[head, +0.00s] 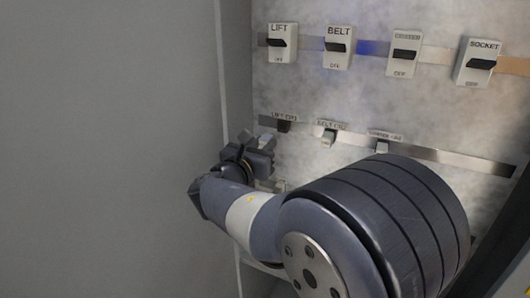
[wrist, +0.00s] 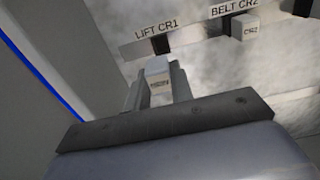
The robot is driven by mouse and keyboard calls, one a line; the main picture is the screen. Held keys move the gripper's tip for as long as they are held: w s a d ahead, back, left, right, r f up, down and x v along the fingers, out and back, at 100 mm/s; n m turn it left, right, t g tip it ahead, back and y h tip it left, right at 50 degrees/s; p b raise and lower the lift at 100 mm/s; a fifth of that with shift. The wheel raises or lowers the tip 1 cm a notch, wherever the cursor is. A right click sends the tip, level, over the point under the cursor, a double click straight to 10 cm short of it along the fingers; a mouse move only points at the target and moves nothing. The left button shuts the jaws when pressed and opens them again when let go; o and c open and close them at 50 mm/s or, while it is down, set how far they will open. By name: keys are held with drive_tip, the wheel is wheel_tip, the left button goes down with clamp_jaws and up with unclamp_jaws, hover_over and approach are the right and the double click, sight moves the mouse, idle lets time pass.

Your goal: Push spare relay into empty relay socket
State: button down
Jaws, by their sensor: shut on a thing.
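The spare relay (wrist: 158,72) is a small light-grey block with unreadable dark lettering in the wrist view. My gripper (wrist: 155,92) is shut on it. The empty relay socket (wrist: 160,44) is a dark opening under the LIFT CR1 label, just beyond the relay in the picture. A gap shows between them in the wrist view. In the head view the dark socket (head: 284,126) is on the panel's lower strip. My gripper (head: 267,146) is to the left of and a little below it. My arm hides part of the panel below.
A relay (head: 329,138) sits under the BELT CR2 label, right of the dark socket. Another light block (head: 382,147) is further right on the strip (head: 460,163). The LIFT (head: 279,43), BELT (head: 337,47) and SOCKET (head: 480,63) switches are above. A grey wall (head: 110,130) stands left.

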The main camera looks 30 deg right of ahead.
drive_tip(key=shift+x, duration=3)
drive_tip(key=shift+b+x, duration=0.3)
drive_tip(key=shift+x, duration=0.55)
drive_tip(key=c, duration=1.2)
unclamp_jaws()
drive_tip(key=shift+d, duration=0.1)
drive_tip(key=shift+o, duration=0.2)
drive_tip(key=shift+v, duration=3.05)
drive_tip(key=b+v, duration=0.2)
drive_tip(key=v, duration=0.9)
drive_tip(key=shift+w+d, duration=0.1)
